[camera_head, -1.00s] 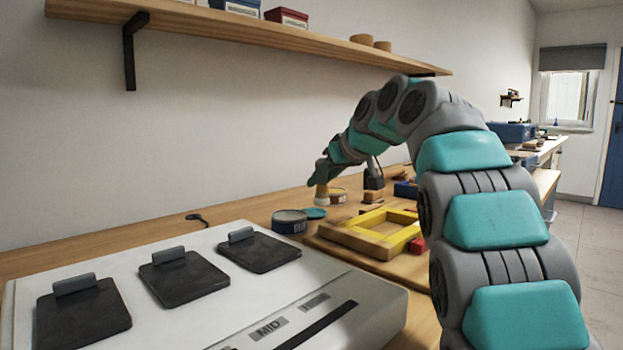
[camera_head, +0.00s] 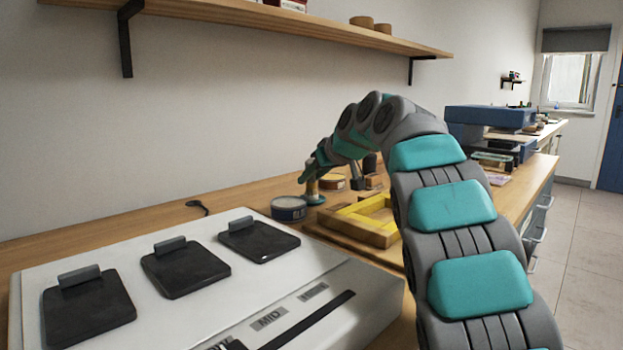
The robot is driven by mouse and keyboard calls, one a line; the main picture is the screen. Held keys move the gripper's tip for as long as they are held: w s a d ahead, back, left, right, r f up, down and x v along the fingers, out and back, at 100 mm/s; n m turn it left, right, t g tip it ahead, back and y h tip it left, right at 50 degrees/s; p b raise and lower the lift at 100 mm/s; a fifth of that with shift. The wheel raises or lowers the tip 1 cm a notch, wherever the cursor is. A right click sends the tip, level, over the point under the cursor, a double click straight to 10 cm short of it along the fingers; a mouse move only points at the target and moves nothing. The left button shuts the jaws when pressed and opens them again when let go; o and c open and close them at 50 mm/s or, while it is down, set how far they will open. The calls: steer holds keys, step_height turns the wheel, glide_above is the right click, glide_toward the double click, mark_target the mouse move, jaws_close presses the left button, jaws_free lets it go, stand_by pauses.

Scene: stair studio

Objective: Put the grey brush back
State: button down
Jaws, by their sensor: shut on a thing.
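No other grey brush can be made out. A yellowish tin (camera_head: 332,182) stands just behind and right of the gripper.
A large white machine (camera_head: 300,310) with black pedals fills the left foreground. A shelf (camera_head: 250,22) runs above. Dark items (camera_head: 356,172) stand behind the frame. A blue machine (camera_head: 490,117) stands farther right.

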steer(key=shift+f, duration=0.2)
steer(key=c, duration=0.6)
jaws_free()
steer(key=shift+r, duration=0.1)
steer(key=shift+r, duration=0.15)
steer(key=v, duration=1.2)
steer(key=shift+b, duration=0.45)
